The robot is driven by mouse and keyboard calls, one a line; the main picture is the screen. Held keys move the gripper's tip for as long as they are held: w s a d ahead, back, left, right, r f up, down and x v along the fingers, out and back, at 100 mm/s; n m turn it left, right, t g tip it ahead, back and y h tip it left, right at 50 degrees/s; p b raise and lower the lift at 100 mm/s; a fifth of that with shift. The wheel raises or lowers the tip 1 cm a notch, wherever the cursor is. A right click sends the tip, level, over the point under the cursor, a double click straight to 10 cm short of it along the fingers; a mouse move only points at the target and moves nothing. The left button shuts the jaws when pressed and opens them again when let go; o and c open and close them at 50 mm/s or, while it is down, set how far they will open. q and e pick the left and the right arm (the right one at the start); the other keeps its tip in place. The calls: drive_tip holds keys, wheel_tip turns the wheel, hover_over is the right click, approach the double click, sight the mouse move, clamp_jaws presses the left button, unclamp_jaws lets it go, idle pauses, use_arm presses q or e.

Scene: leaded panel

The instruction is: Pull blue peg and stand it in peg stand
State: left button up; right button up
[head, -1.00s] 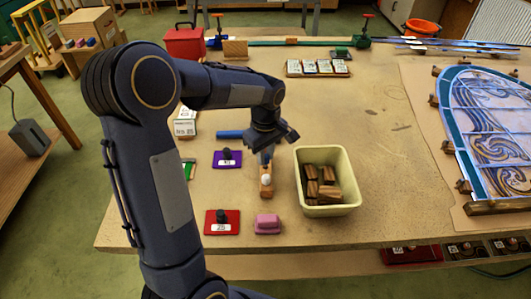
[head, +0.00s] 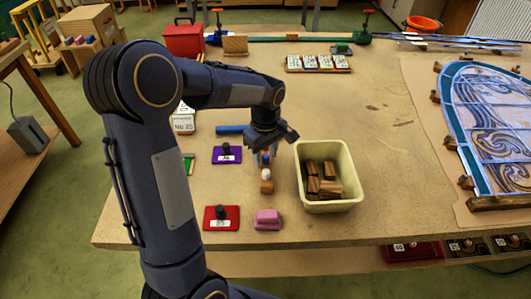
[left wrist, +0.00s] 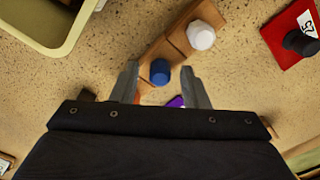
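The blue peg (left wrist: 160,71) stands in a narrow wooden strip (left wrist: 178,46), next to a white peg (left wrist: 201,36). In the head view the blue peg (head: 265,159) is partly hidden by my left gripper, with the white peg (head: 266,174) just in front of it. My left gripper (head: 262,155) points down over the strip. In the left wrist view its fingers (left wrist: 160,72) are apart, one on each side of the blue peg, with visible gaps. I cannot make out a separate peg stand for certain. My right gripper is out of view.
A cream bin (head: 308,206) with wooden blocks stands close to the right of the strip. A red plate (head: 222,225) and a pink block (head: 267,222) lie in front, a purple plate (head: 226,155) to the left. The leaded panel (head: 497,130) lies far right.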

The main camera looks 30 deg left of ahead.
sight(265, 155)
use_arm(q)
drive_tip(key=shift+o, duration=0.2)
wheel_tip(265, 155, up, 7)
drive_tip(key=shift+r, duration=0.4)
idle(0.5)
